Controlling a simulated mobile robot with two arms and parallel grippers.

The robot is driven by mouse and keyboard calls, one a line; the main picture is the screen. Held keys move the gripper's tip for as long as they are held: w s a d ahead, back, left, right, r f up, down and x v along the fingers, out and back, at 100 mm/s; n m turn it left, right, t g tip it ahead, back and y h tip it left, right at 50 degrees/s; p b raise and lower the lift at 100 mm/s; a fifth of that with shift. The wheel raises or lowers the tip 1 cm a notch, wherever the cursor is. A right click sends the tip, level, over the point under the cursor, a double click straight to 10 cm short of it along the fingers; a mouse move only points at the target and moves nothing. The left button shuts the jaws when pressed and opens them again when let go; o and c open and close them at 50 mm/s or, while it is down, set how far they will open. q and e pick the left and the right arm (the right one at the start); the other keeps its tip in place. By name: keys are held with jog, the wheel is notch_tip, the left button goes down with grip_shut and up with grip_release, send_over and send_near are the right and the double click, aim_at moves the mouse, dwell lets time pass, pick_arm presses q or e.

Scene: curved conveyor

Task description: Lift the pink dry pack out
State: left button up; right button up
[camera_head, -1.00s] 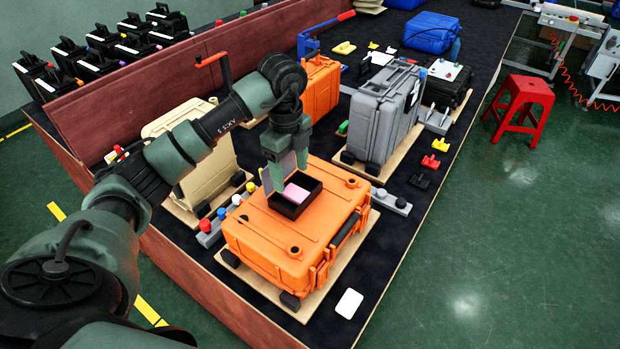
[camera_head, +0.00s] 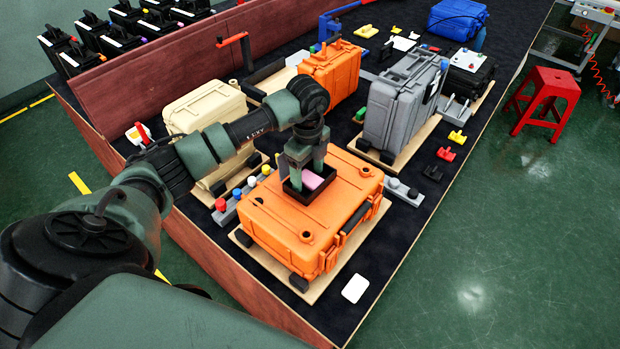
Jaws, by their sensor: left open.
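The pink dry pack (camera_head: 313,182) lies in a small dark open tray (camera_head: 312,200) on top of the orange case (camera_head: 270,222). My left gripper (camera_head: 307,172) points down over the tray, with its fingertips low at the pack. Its jaws are open, and one finger reaches down into the tray's left part. The fingers hide part of the pack, and I cannot tell whether they touch it. My right gripper is not in view.
A grey case (camera_head: 395,115) stands behind to the right, and a beige case (camera_head: 203,115) at the left. A row of coloured knobs (camera_head: 237,193) lies beside the orange case. A white card (camera_head: 355,288) lies in front. The table's right front strip is mostly clear.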

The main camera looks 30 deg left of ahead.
pick_arm(q)
jog(key=c, duration=1.3)
jog(key=shift+c, duration=0.6)
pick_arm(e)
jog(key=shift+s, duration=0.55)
pick_arm(q)
jog(key=shift+r, duration=0.1)
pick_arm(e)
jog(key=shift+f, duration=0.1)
pick_arm(q)
notch_tip(320, 180, up, 11)
jog(key=b, duration=0.3)
notch_tip(320, 180, up, 9)
jog(key=p, duration=0.2)
send_over(309, 177)
notch_tip(309, 177, up, 7)
jog(key=p, duration=0.6)
jog(key=shift+a, duration=0.15)
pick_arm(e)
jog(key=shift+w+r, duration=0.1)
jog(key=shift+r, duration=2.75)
